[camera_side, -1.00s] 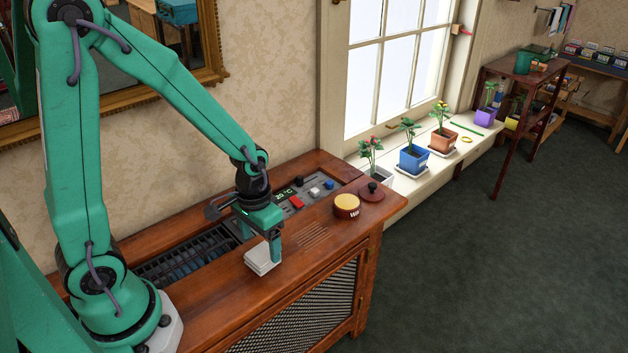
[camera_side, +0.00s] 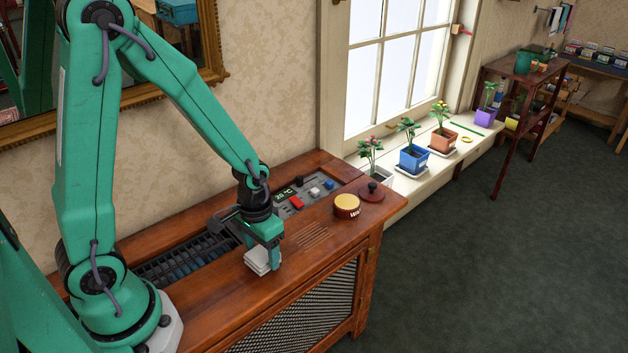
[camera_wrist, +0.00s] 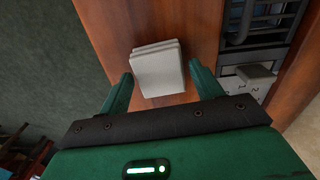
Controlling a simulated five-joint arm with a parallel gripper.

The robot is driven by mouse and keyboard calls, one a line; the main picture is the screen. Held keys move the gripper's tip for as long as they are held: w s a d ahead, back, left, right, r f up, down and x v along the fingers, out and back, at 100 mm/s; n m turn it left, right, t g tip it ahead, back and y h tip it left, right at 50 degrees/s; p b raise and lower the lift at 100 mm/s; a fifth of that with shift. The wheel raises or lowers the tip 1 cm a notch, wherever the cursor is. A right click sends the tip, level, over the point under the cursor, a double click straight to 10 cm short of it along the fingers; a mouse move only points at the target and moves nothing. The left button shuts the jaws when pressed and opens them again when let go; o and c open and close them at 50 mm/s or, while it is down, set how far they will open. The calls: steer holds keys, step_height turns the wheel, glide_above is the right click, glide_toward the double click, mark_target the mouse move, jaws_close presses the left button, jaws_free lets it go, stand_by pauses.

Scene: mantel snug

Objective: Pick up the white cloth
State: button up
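The white cloth (camera_side: 257,262) is a small folded stack lying on the wooden cabinet top (camera_side: 215,293). In the wrist view the cloth (camera_wrist: 158,70) lies ahead of and partly between the fingertips of my gripper (camera_wrist: 160,78). The fingers are spread, with a gap showing on both sides of the cloth. In the side view my gripper (camera_side: 265,262) is low over the cloth, with one finger on its right side. The other finger is mostly hidden there.
Behind the gripper are a vent grille (camera_side: 180,262) and a control panel with a red button (camera_side: 297,202). Potted plants line the windowsill (camera_side: 425,180).

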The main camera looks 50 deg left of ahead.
mark_target(262, 253)
steer(key=c, duration=0.7)
steer(key=shift+r, duration=0.15)
steer(key=shift+r, duration=1.85)
steer(key=s+d+r, duration=0.2)
steer(key=d, duration=0.1)
steer(key=s+d+r, duration=0.2)
steer(key=d, duration=0.1)
steer(key=s+d+r, duration=0.2)
steer(key=d+r, duration=0.1)
steer(key=d, duration=0.1)
steer(key=o, duration=0.3)
steer(key=shift+c, duration=1)
